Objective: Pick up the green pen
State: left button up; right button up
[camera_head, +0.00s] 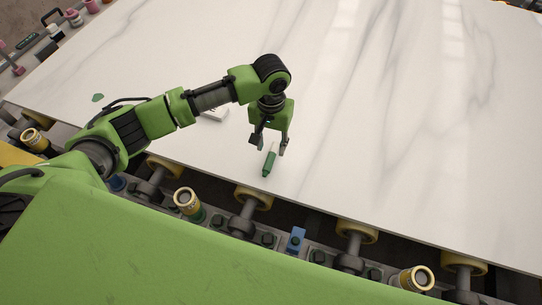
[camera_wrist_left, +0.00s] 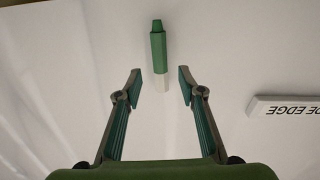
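The green pen (camera_head: 268,164) lies on the white stone slab (camera_head: 400,120), close to the slab's front edge. It has a green body and a white end. In the left wrist view the pen (camera_wrist_left: 158,46) lies ahead of the fingertips, with its white end nearest and almost between them. My left gripper (camera_head: 270,145) is open and empty, pointing down over the pen's white end. Its two fingers also show apart in the left wrist view (camera_wrist_left: 158,85). My right gripper is not in either view.
A white block (camera_wrist_left: 288,108) with dark lettering lies to the right in the wrist view. A small green piece (camera_head: 98,98) lies on the slab at the left. Yellow rollers (camera_head: 255,198) line the front edge. The slab's right side is clear.

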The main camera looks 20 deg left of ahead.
aim_at(271, 156)
pick_arm(q)
jog(key=f, duration=0.1)
jog(key=f+p, duration=0.1)
jog(key=f, duration=0.2)
jog(key=shift+s+f, duration=0.2)
jog(key=shift+s, duration=0.05)
jog(key=shift+f, duration=0.25)
jog(key=shift+w+f, duration=0.1)
grip_shut()
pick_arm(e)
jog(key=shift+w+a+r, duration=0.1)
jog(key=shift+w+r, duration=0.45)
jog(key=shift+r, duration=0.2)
